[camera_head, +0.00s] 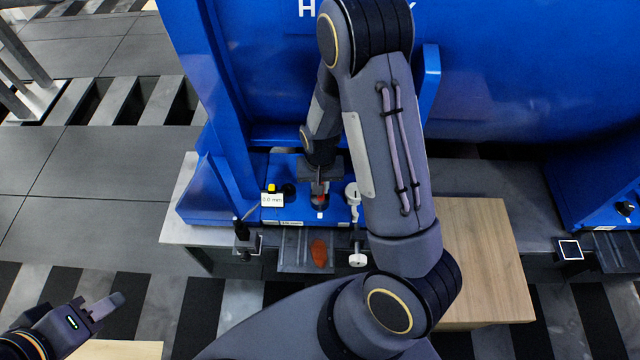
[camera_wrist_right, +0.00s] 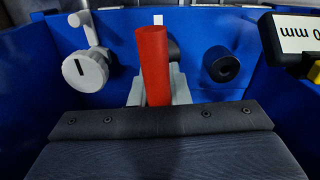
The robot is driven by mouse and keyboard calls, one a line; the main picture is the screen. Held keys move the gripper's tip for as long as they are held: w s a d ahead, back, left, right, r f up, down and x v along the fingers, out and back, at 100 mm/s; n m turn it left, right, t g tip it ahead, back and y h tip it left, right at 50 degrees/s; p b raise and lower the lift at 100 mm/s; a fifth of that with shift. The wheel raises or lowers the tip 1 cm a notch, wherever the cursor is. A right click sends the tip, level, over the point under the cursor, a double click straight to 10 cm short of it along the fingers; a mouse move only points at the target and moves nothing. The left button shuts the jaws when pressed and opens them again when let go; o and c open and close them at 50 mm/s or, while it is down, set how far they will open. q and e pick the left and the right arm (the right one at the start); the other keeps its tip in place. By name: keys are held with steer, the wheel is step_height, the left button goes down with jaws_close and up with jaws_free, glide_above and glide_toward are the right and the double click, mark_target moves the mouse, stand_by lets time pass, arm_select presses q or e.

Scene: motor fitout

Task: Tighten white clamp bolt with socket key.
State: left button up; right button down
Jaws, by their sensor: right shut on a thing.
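My right gripper (camera_head: 320,182) reaches down over the blue fixture in the head view. In the right wrist view it is shut on an upright red handle (camera_wrist_right: 152,68), which I take to be the socket key. The handle's lower end and any socket are hidden. A white clamp part (camera_head: 352,195) with a lever stands just right of the gripper in the head view. In the right wrist view a slotted round white head (camera_wrist_right: 85,68) shows at left, apart from the red handle. My left gripper (camera_head: 98,308) is low at the left, away from the fixture; its jaw gap is unclear.
The blue fixture (camera_head: 268,170) carries a small display (camera_head: 272,200) and a black round socket (camera_wrist_right: 222,65). A tray in front holds an orange-red oval object (camera_head: 319,252). A white knob (camera_head: 358,260) is beside it. A wooden board (camera_head: 485,260) lies right of my arm.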

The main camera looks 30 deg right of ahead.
steer(key=shift+r+m+p, duration=0.1)
steer(key=shift+m+p, duration=0.25)
steer(key=shift+m, duration=1.05)
steer(key=shift+m+p, duration=0.4)
steer(key=shift+m, duration=1)
steer(key=shift+m+p, duration=0.4)
steer(key=shift+m, duration=1)
